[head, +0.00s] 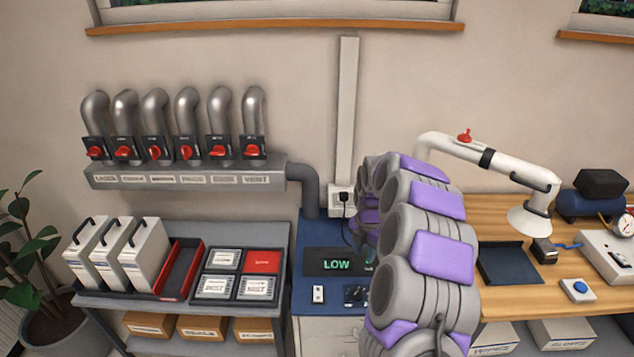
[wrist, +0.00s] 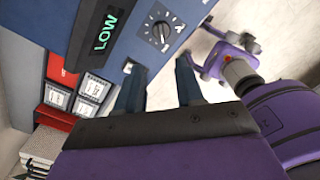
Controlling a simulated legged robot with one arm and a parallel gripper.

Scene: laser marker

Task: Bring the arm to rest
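My arm (head: 420,250), grey with purple pads, reaches forward from the lower middle of the head view. Its far end covers part of the blue control unit (head: 310,225). In the wrist view my gripper (wrist: 158,64) has its two dark fingers spread apart, with nothing between them. The fingers are below the unit's black dial (wrist: 161,32) in that picture, and I see no contact with it. The unit's display (head: 336,262) reads LOW. In the head view the gripper is mostly hidden behind the arm.
Left of the unit, a grey bench (head: 265,235) holds white cartridges (head: 135,250), a red-edged tray and labelled boxes. Grey pipes with red valves line the wall.

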